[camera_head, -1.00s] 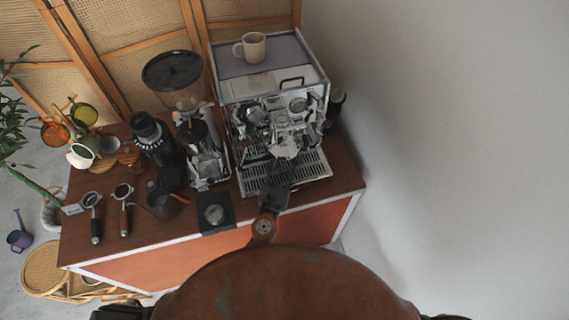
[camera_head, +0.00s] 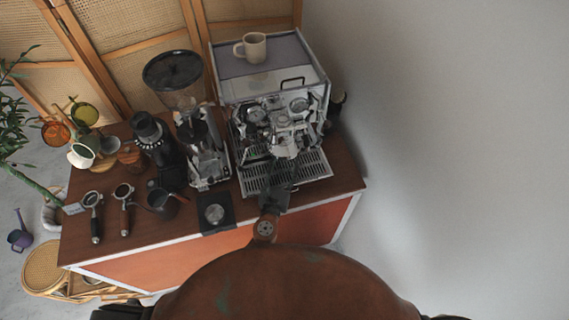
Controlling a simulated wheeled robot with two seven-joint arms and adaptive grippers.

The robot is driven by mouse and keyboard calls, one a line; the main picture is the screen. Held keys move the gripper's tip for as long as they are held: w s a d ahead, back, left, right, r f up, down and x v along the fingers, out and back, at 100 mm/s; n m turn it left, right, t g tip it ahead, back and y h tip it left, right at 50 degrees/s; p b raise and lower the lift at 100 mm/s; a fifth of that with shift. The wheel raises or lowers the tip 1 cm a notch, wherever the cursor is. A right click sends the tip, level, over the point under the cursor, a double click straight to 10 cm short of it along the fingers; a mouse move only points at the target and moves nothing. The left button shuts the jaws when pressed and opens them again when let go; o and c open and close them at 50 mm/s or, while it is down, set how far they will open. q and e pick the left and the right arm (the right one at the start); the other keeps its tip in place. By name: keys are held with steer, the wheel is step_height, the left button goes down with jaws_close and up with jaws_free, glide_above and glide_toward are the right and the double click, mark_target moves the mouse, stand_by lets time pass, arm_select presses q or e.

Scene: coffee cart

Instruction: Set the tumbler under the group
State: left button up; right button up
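The espresso machine (camera_head: 268,88) stands at the back right of the cart, with its drip tray (camera_head: 313,169) in front. Its group area (camera_head: 283,117) is crowded with chrome parts. I cannot pick out the tumbler with certainty; a pale grey shape (camera_head: 285,146) shows below the group, just beyond my fingers. My gripper (camera_head: 279,172), dark and seen from behind, reaches over the front of the drip tray. Its arm seems to be my left one. The fingertips are too small and dark to show whether they hold anything. The other gripper is out of view.
A beige mug (camera_head: 254,47) stands on the machine. A grinder (camera_head: 180,82) is at its left. Two portafilters (camera_head: 122,196) (camera_head: 93,214), a dark pitcher (camera_head: 162,203) and a tamping mat (camera_head: 216,224) lie farther left and front. A dark object (camera_head: 338,105) shows beside the machine, near the wall.

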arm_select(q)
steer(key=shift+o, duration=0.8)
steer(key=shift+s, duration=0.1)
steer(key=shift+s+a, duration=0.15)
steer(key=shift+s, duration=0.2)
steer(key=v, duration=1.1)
